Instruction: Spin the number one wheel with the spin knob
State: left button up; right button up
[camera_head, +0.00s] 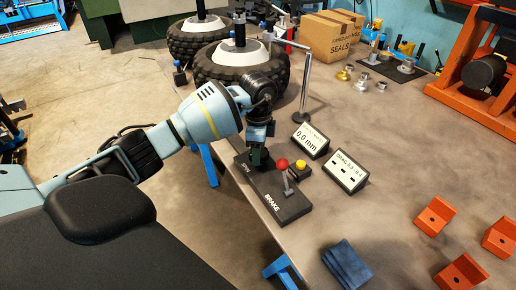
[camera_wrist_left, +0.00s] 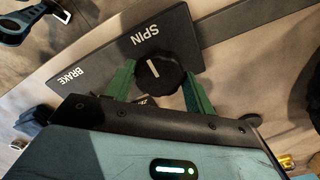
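The black spin knob (camera_wrist_left: 160,73) with a white pointer line sits below the SPIN label on a dark control panel (camera_wrist_left: 100,52). My left gripper (camera_wrist_left: 160,84) has a green finger close against each side of the knob and looks shut on it. In the head view, my left gripper (camera_head: 257,158) points down at the panel's far end and hides the knob. The panel (camera_head: 285,208) also carries a red-ball brake lever (camera_head: 283,164). Two black-tyred wheels, a near one (camera_head: 240,78) and a far one (camera_head: 190,46), stand at the back. My right gripper is not in view.
A "0.0 mm" display (camera_head: 310,140) and a DRAG display (camera_head: 345,170) stand right of the panel, near a yellow button (camera_head: 301,165). A bent metal stand (camera_head: 304,90) rises behind. Orange blocks (camera_head: 435,216) and a blue cloth (camera_head: 347,265) lie at the front.

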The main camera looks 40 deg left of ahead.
pick_arm(q)
jog(key=c, duration=0.5)
jog(key=shift+o, duration=0.2)
